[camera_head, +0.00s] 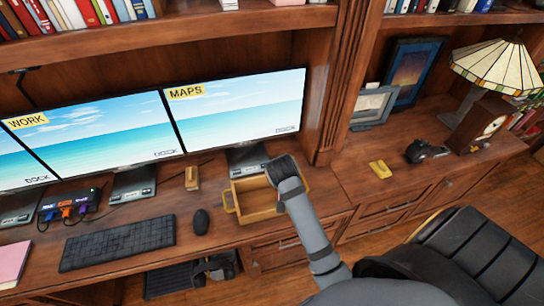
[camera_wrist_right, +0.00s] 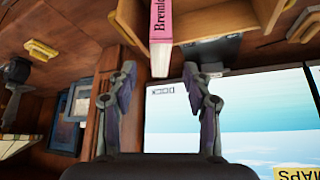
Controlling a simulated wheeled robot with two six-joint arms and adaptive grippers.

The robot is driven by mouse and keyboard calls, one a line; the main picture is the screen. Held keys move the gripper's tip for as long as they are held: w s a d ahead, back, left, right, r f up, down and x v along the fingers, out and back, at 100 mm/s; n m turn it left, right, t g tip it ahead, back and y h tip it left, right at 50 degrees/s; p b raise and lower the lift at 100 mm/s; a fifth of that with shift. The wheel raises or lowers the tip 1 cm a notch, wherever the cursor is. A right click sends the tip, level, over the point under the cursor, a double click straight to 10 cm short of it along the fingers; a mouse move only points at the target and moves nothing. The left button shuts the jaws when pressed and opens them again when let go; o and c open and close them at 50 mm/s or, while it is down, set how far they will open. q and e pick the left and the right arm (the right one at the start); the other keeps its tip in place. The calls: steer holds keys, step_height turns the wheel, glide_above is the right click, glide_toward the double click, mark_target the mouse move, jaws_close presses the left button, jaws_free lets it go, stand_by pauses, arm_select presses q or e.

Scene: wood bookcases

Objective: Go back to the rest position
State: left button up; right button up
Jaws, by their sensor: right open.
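My right arm (camera_head: 312,232) comes in from the lower right of the head view and reaches over the desk to a wooden tray (camera_head: 262,215). Its dark wrist end is above the tray; the fingers do not show clearly there. In the right wrist view, which looks upside down, my right gripper (camera_wrist_right: 159,68) has its two fingers spread apart with nothing held. A pink book (camera_wrist_right: 161,35) with lettering on its spine shows beyond the fingertips, by a wooden tray wall (camera_wrist_right: 215,18). My left gripper is not in view.
Monitors marked WORK (camera_head: 90,140) and MAPS (camera_head: 240,110) stand behind the tray. A keyboard (camera_head: 118,244) and mouse (camera_head: 200,221) lie left of it. A bookcase upright (camera_head: 325,95) is close right; a stained-glass lamp (camera_head: 495,68) stands farther right. A black chair (camera_head: 480,250) is lower right.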

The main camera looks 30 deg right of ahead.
steer(key=s+a+f+n+g+y, duration=0.25)
steer(key=s+n, duration=0.55)
steer(key=s, duration=0.7)
step_height(320, 180, down, 27)
steer(key=s+d+b, duration=0.1)
steer(key=s+b, duration=0.1)
steer(key=s+d+f+g+b, duration=0.1)
steer(key=s+f, duration=1.8)
steer(key=f, duration=0.1)
steer(key=shift+d+g+b, duration=0.3)
steer(key=shift+g+b, duration=0.05)
